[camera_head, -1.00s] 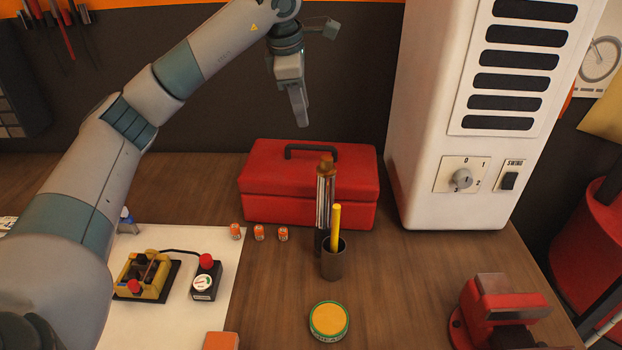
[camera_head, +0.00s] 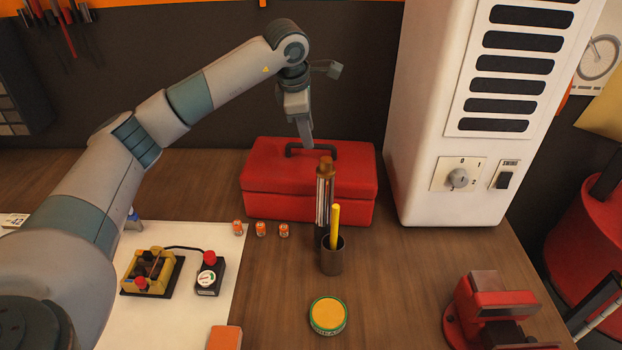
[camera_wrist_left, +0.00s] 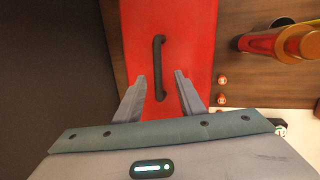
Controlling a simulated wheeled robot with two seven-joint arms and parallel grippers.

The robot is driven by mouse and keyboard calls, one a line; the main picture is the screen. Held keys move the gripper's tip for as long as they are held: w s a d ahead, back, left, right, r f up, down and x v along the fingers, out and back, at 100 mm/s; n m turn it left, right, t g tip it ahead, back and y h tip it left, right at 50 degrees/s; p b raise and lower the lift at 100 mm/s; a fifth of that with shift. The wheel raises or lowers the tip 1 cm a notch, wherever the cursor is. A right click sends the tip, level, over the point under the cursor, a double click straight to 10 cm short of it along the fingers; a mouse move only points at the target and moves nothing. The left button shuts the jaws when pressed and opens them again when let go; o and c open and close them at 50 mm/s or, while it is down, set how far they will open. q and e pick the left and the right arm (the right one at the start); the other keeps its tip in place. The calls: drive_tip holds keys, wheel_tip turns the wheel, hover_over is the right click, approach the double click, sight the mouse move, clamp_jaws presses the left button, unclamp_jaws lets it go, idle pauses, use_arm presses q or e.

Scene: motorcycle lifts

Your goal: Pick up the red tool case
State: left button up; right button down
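The red tool case (camera_head: 290,190) stands on the bench near the back wall, with a black handle (camera_head: 312,149) on its lid. In the left wrist view the red lid (camera_wrist_left: 190,40) fills the middle, and the handle (camera_wrist_left: 159,65) lies ahead of and between the fingertips. My left gripper (camera_head: 306,140) is over the case, its fingers pointing down close to the handle. My right gripper is in neither view.
In front of the case stand a metal cup (camera_head: 331,260) with a yellow stick and a tall dark-handled bundle (camera_head: 325,195). Several small orange cans (camera_head: 260,229) stand front left. A white heater-like cabinet (camera_head: 430,140) rises close on the right. A red vise (camera_head: 490,305) is at front right.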

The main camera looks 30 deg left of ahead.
sight(309, 159)
use_arm(q)
drive_tip(key=shift+w+f+p, duration=0.3)
drive_tip(key=shift+f+p, duration=0.15)
drive_tip(key=shift+p, duration=0.2)
drive_tip(key=p+x, duration=0.1)
drive_tip(key=x, duration=0.1)
drive_tip(key=shift+w+a+f+p, duration=0.1)
drive_tip(key=shift+w+f+p, duration=0.05)
drive_tip(key=shift+f+p, duration=0.25)
drive_tip(key=shift+w+f, duration=0.2)
drive_tip(key=shift+f, duration=0.25)
clamp_jaws()
idle(0.5)
